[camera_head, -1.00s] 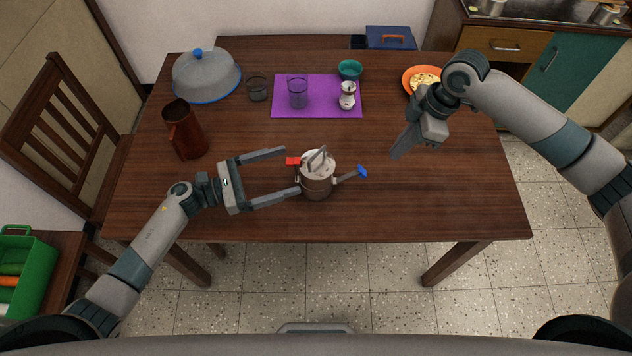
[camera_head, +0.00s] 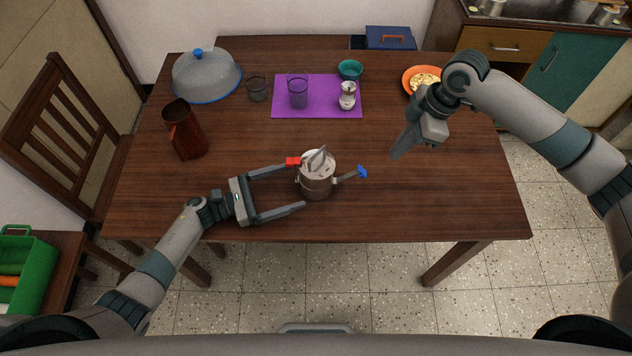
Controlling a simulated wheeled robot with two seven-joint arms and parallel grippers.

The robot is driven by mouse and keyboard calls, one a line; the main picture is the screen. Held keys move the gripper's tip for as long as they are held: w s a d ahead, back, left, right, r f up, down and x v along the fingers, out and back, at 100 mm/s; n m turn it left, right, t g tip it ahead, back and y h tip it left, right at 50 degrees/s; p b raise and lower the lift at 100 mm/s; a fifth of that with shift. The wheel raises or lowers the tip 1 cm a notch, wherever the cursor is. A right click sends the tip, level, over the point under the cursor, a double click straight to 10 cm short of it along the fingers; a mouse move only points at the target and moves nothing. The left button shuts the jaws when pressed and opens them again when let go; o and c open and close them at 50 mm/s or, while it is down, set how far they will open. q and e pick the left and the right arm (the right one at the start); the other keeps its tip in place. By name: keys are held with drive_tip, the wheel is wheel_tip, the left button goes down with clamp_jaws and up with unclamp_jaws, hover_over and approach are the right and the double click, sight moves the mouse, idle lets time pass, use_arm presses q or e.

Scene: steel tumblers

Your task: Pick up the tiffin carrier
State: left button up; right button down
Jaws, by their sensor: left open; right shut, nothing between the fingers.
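The tiffin carrier (camera_head: 316,182) is a steel, lidded round container with a handle on top. It stands upright on the wooden table near the front middle. A red piece (camera_head: 293,162) shows at its left and a blue-tipped piece (camera_head: 361,172) sticks out to its right. My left gripper (camera_head: 297,186) is open just left of the carrier, fingers pointing right. Its upper fingertip is by the red piece; its lower fingertip is near the carrier's lower left. Whether either touches cannot be told. My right gripper (camera_head: 401,147) is shut and empty, above the table to the right.
A brown jug (camera_head: 187,135) stands at left and a grey dome cover (camera_head: 207,78) behind it. A purple mat (camera_head: 325,108) holds a glass and a small steel-and-white container. A dark glass, teal bowl and orange plate (camera_head: 408,78) are also at the back. The front right table is clear.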

sight(301, 183)
use_arm(q)
drive_tip(key=shift+w+d, duration=0.1)
drive_tip(key=shift+d, duration=0.1)
drive_tip(key=shift+x, duration=3)
drive_tip(key=shift+c, duration=0.7)
drive_tip(key=shift+w+r, duration=0.1)
drive_tip(key=c, duration=1.2)
drive_tip(key=shift+r, duration=0.1)
drive_tip(key=shift+c, duration=0.2)
drive_tip(key=shift+r, duration=4.9)
drive_tip(key=shift+f, duration=0.15)
